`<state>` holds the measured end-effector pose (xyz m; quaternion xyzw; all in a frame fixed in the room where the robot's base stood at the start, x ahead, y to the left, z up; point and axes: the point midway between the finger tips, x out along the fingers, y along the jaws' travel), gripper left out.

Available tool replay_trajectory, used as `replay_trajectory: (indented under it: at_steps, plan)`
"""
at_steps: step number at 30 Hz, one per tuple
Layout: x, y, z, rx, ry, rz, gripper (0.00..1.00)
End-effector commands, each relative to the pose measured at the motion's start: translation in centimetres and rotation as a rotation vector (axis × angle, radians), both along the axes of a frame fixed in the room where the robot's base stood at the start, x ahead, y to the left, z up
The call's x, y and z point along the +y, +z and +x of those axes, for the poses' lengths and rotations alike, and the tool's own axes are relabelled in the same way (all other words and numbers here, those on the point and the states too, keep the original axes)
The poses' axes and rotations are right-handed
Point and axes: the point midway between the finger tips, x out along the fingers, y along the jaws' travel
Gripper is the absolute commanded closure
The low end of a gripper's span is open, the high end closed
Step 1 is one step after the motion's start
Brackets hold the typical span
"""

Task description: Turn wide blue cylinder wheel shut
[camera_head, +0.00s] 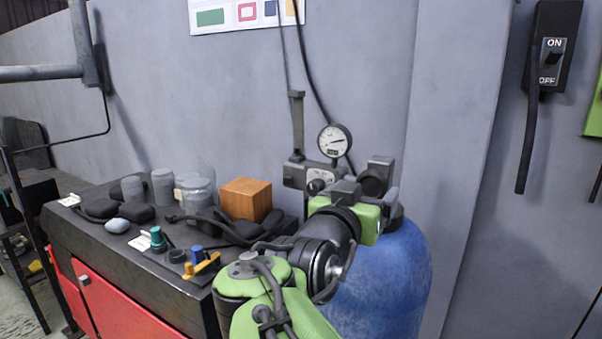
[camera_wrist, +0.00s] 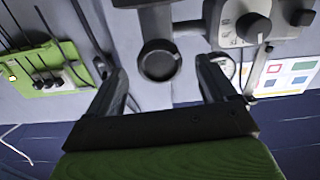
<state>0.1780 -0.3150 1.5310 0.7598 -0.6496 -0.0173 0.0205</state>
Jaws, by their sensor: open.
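The wide blue cylinder (camera_head: 385,285) stands against the wall, its top mostly hidden by my arm and gripper. A black valve with a knob-like wheel (camera_head: 377,177) shows above it, just beyond my gripper (camera_head: 366,194). In the wrist view a round black wheel (camera_wrist: 158,61) on a short stem lies between the fingertips of my gripper (camera_wrist: 162,74). My fingers are spread, one on each side of it, with gaps visible. I cannot tell how deep the wheel sits between them.
A regulator box (camera_head: 308,177) with a round gauge (camera_head: 334,141) sits left of the valve. The dark bench (camera_head: 150,262) at left carries jars, a wooden block (camera_head: 246,199) and small tools. A power switch (camera_head: 551,52) with a hanging cable is on the right wall.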

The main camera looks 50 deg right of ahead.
Motion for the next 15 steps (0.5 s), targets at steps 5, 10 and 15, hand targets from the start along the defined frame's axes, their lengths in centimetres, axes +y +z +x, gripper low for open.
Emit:
replay_trajectory:
  at_steps: [5,10,15]
  plan:
    - [-3.4,0.4,0.5,0.001,-0.002,0.002,0.16]
    - [-4.5,0.2,0.7,0.000,0.001,0.000,0.16]
    - [-4.5,0.1,0.7,-0.001,0.002,0.000,0.16]
